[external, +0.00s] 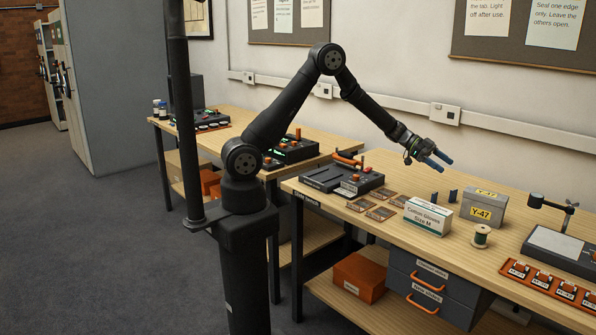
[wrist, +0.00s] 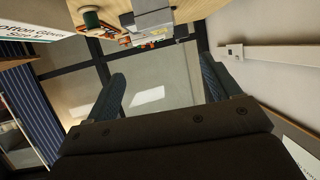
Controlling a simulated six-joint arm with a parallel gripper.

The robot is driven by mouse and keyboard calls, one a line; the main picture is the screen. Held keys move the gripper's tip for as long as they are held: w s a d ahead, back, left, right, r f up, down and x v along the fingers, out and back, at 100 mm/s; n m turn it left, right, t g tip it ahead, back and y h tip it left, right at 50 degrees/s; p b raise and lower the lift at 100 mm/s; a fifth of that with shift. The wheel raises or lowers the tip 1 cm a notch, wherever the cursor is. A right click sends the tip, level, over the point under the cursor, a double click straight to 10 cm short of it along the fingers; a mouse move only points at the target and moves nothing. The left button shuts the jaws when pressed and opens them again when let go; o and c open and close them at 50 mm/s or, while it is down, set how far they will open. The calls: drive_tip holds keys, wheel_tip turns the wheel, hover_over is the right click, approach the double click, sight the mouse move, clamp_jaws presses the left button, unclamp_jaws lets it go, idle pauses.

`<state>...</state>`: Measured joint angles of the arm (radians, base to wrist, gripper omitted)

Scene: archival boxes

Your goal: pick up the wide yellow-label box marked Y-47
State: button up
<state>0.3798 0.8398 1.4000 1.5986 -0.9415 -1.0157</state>
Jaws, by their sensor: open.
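The Y-47 box (external: 484,212) is a wide grey box with yellow labels on its front and top. It stands upright on the wooden bench in the external view, behind and right of the white cotton gloves box (external: 428,217). My gripper (external: 442,163) is open and empty, above and to the left of the Y-47 box, apart from it. In the wrist view, my gripper's two fingers are spread (wrist: 163,80) with nothing between them.
A thread spool (external: 481,236) stands just in front of the Y-47 box. A device with a flat plate (external: 556,244) and a red-switch strip (external: 545,282) lie to the right. The wall is behind the bench.

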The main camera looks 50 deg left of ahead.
sight(486, 193)
drive_tip(key=x, duration=1.6)
drive_tip(key=shift+d, duration=0.25)
clamp_jaws()
